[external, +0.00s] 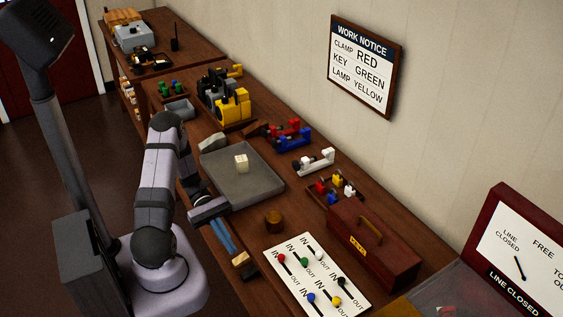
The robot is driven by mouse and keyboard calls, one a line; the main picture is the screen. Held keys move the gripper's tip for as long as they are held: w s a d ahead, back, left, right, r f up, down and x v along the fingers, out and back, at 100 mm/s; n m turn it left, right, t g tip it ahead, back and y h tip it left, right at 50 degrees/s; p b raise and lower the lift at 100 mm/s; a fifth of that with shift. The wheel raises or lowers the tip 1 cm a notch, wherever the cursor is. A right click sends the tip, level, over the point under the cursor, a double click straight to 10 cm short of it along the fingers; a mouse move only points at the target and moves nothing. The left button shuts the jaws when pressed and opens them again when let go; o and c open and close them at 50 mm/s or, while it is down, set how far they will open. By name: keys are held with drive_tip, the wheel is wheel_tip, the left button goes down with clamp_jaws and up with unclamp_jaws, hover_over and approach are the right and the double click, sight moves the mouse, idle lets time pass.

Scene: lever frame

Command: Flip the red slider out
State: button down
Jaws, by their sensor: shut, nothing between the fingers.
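The red slider (282,258) is a small round knob on a white panel (274,275) lying on the bench at the lower middle. It sits at the upper-left end of its dark slot, by an IN label. The OUT label is toward the lower right. My gripper (224,205) is low over the bench, left of the grey tray and up-left of the panel. It is small and partly dark in this view; it is shut and holds nothing. It is clearly apart from the red slider.
Green (304,261), blue (311,297), yellow (336,300) and other knobs share the panel. A brown cup (273,222) stands between gripper and panel. Blue-handled tools (222,236) lie at the bench edge. A dark red toolbox (372,248) flanks the panel's right. A grey tray (262,190) holds a pale block.

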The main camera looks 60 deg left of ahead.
drive_tip(key=w+a+r+n+t+b, duration=0.1)
drive_tip(key=w+a+r+n+t, duration=0.2)
drive_tip(key=w+a+r, duration=0.1)
drive_tip(key=shift+w+r+b, duration=0.25)
drive_tip(key=shift+r+b, duration=0.1)
drive_tip(key=shift+r, duration=0.5)
drive_tip(key=shift+d, duration=0.15)
drive_tip(key=p, duration=0.4)
approach(277, 264)
drive_tip(key=w+d, duration=0.1)
drive_tip(key=d, duration=0.2)
drive_tip(key=w+d, duration=0.1)
drive_tip(key=shift+w+d, duration=0.25)
drive_tip(key=shift+w, duration=0.05)
drive_tip(key=d, duration=0.5)
drive_tip(key=shift+a, duration=0.1)
